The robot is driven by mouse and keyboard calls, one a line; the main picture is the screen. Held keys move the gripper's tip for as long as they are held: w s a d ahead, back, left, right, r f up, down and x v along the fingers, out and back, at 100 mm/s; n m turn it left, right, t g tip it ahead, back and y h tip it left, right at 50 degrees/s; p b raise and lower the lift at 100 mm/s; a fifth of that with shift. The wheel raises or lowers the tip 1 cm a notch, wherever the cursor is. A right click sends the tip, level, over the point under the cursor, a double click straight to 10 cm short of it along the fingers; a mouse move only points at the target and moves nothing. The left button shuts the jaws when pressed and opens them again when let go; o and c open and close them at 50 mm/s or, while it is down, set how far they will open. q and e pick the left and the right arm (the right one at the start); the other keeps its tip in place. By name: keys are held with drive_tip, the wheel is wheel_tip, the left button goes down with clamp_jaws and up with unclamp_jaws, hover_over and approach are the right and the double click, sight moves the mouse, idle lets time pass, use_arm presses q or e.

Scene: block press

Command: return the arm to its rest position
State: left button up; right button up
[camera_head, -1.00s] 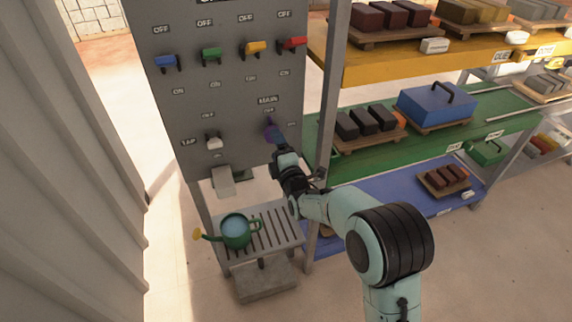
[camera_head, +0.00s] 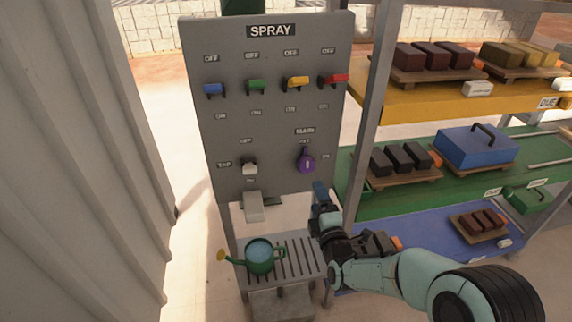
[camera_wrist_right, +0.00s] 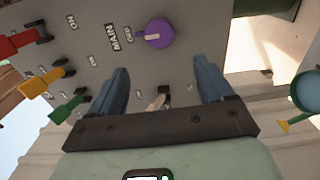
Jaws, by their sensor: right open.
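My right arm comes in from the lower right in the head view, and its gripper (camera_head: 320,192) is in front of the lower right of the grey spray panel (camera_head: 270,135). In the right wrist view the two blue fingers of this gripper (camera_wrist_right: 163,90) are wide apart with nothing between them. The purple main knob (camera_head: 306,161) is on the panel above the gripper, apart from it. The knob also shows beyond the fingers in the right wrist view (camera_wrist_right: 158,33). My left gripper is in neither view.
Blue (camera_head: 214,89), green (camera_head: 257,86), yellow (camera_head: 296,82) and red (camera_head: 335,79) levers line the panel. Below, a green watering can (camera_head: 260,262) stands on a slatted stand (camera_head: 306,262) under a tap spout (camera_head: 253,207). A shelf rack with bricks (camera_head: 455,96) is on the right.

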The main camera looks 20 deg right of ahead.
drive_tip(key=s+a+f+m+g+y+p, duration=0.1)
drive_tip(key=s+a+f+m+g+p, duration=0.2)
drive_tip(key=f, duration=0.6)
drive_tip(key=s+a+f+m+g+y+p, duration=0.1)
drive_tip(key=s+a+f+m+g, duration=0.25)
drive_tip(key=f, duration=0.55)
drive_tip(key=s+a+f+m+g+y+p, duration=0.25)
drive_tip(key=s+f+g, duration=0.2)
drive_tip(key=f, duration=0.45)
drive_tip(key=s+a+f+m+g+y+p, duration=0.1)
drive_tip(key=s+a+f+m+g, duration=0.1)
drive_tip(key=s, duration=0.5)
drive_tip(key=s+a+f+m+g+y+p, duration=0.1)
drive_tip(key=s+a+f+m+g, duration=0.1)
drive_tip(key=s, duration=0.5)
drive_tip(key=s+a+f+m+g+y+p, duration=0.1)
drive_tip(key=s+a+f+m+g, duration=0.2)
drive_tip(key=s+a+m, duration=0.3)
drive_tip(key=shift+s+g, duration=0.3)
drive_tip(key=shift+s, duration=0.6)
